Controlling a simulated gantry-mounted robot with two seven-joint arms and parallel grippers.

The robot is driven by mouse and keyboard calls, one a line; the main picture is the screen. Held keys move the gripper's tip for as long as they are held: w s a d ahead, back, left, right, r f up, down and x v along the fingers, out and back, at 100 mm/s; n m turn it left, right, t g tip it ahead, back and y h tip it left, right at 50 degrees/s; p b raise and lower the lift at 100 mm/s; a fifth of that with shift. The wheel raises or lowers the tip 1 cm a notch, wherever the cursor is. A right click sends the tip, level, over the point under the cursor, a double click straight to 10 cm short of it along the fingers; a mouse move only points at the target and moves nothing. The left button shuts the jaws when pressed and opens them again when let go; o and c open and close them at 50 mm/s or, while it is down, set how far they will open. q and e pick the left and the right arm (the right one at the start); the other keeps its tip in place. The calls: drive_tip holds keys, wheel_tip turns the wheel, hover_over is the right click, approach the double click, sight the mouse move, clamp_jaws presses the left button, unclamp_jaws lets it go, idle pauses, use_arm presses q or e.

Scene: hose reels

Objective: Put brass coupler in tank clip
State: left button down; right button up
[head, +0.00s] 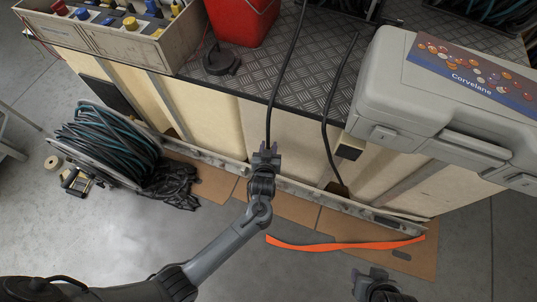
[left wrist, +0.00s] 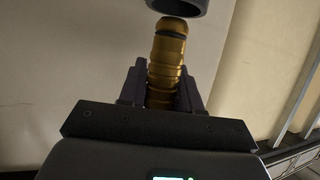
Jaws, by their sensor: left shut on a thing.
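My left gripper (head: 266,150) is in front of the pale side panels, just below the edge of the dark deck. It is shut on the brass coupler (left wrist: 166,65), a ribbed gold cylinder with a dark ring near its top. In the left wrist view the coupler stands up between the fingers, leaning slightly right at the top. A dark grey rounded part (left wrist: 177,5) is just above its upper end; I cannot tell whether it is the tank clip. In the head view the coupler is hidden. My right gripper (head: 374,275) is low at right, its finger gap unclear.
A dark hose (head: 290,62) runs down the deck to my left gripper. Another hose (head: 327,125) hangs to its right. A grey case (head: 440,105), red bucket (head: 240,22) and parts crate (head: 125,42) stand on the deck (head: 310,75). A hose reel (head: 105,145) and orange strip (head: 345,244) lie below.

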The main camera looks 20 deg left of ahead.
use_arm(q)
drive_tip(key=shift+f+b, duration=1.05)
drive_tip(key=shift+f, duration=0.7)
drive_tip(key=shift+f, duration=0.2)
drive_tip(key=c, duration=0.8)
unclamp_jaws()
drive_tip(key=shift+r, duration=0.15)
drive_tip(key=shift+s+r, duration=0.15)
drive_tip(key=shift+r, duration=0.05)
drive_tip(key=p+v, duration=0.6)
drive_tip(key=v, duration=0.4)
drive_tip(key=s+a+r+m+g+h, duration=0.1)
drive_tip(key=s+a+r+g, duration=0.1)
drive_tip(key=s, duration=0.4)
drive_tip(key=s+a+r+m+g+h, duration=0.1)
drive_tip(key=s+a+r+m+g, duration=0.1)
drive_tip(key=s, duration=0.5)
drive_tip(key=s+a+r+m+g+h, duration=0.1)
drive_tip(key=s+a+r+m+g, duration=0.1)
drive_tip(key=s+r+g, duration=0.3)
drive_tip(key=shift+s+a+r+h, duration=0.2)
drive_tip(key=shift+s+a+r, duration=0.1)
drive_tip(key=shift+s+r, duration=0.35)
drive_tip(key=shift+s+a+r+h, duration=0.2)
drive_tip(key=shift+s+a+r, duration=0.15)
drive_tip(key=shift+s+r, duration=0.25)
